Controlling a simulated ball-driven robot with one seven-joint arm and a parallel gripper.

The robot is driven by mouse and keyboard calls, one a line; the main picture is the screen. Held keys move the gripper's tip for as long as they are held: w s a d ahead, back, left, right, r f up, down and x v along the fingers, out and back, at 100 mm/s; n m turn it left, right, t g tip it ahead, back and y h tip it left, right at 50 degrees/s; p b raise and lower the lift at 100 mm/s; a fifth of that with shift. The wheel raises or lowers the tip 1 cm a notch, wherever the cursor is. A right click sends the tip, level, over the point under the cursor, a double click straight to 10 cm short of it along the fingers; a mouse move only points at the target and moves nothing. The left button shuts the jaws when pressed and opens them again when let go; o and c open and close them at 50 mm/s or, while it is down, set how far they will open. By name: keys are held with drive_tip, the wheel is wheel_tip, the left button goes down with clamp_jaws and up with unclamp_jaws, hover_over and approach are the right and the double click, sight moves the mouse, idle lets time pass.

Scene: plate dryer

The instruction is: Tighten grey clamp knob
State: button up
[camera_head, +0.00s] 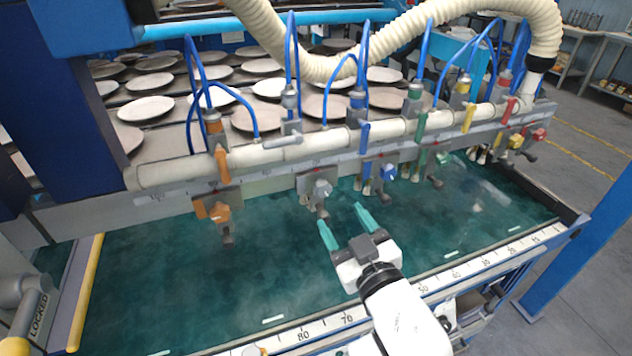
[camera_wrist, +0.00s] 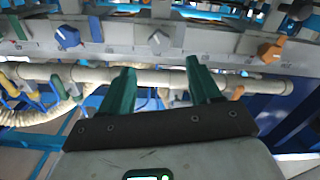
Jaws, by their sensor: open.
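The grey clamp knob (camera_head: 322,188) sits on the rail's front, between the orange clamp knob (camera_head: 220,212) and the blue clamp knob (camera_head: 388,173). In the wrist view the grey knob (camera_wrist: 158,42) shows just beyond my fingertips, near the picture's middle. My gripper (camera_head: 344,224) has two teal fingers spread apart with nothing between them. It is over the green surface, in front of the grey knob and apart from it. In the wrist view the finger gap (camera_wrist: 160,76) lines up roughly with the grey knob.
The clamp rail (camera_head: 250,178) runs across, with more coloured clamps to the right. Blue hoses and a cream duct (camera_head: 330,62) hang above it. Plates (camera_head: 148,108) lie behind. A numbered ruler edge (camera_head: 400,298) bounds the front; the green surface (camera_head: 160,280) is mostly clear.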

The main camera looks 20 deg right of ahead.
sight(324, 190)
drive_tip(key=w+p, duration=0.1)
drive_tip(key=w, duration=0.9)
drive_tip(key=c, duration=1)
